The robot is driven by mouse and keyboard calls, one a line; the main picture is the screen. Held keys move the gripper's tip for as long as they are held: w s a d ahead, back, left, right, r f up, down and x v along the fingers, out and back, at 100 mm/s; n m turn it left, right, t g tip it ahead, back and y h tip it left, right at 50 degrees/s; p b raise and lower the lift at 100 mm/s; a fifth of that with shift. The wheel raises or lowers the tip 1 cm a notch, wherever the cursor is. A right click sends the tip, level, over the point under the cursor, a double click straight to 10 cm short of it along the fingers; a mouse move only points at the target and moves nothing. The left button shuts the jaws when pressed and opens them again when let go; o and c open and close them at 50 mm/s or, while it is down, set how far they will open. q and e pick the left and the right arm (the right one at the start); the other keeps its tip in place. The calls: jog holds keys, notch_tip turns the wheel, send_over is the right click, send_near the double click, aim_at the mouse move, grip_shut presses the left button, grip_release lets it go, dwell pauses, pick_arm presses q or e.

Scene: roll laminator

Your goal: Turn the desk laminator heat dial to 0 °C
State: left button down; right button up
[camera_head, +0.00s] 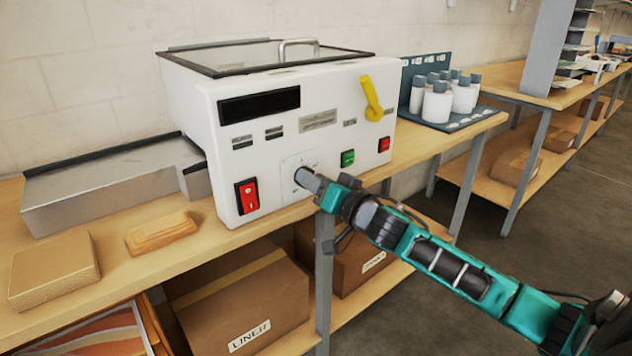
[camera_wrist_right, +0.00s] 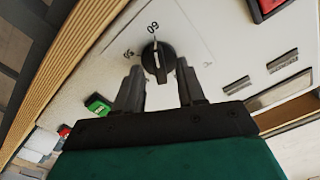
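The white desk laminator (camera_head: 345,140) stands on the wooden bench in the head view. Its heat dial is a black round knob (camera_wrist_right: 156,62) with a pale line, on a white plate with printed numbers, in the wrist view. The line appears to point towards the printed 60. My left gripper is not in view.
The front panel has a red rocker switch (camera_head: 247,196), a green button (camera_head: 348,158), a red button (camera_head: 384,144) and a yellow lever (camera_head: 371,98). White bottles (camera_head: 437,103) stand to the right. A tan block (camera_head: 160,232) lies on the bench at left; boxes sit below.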

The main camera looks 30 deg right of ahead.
grip_shut()
dwell(0.3)
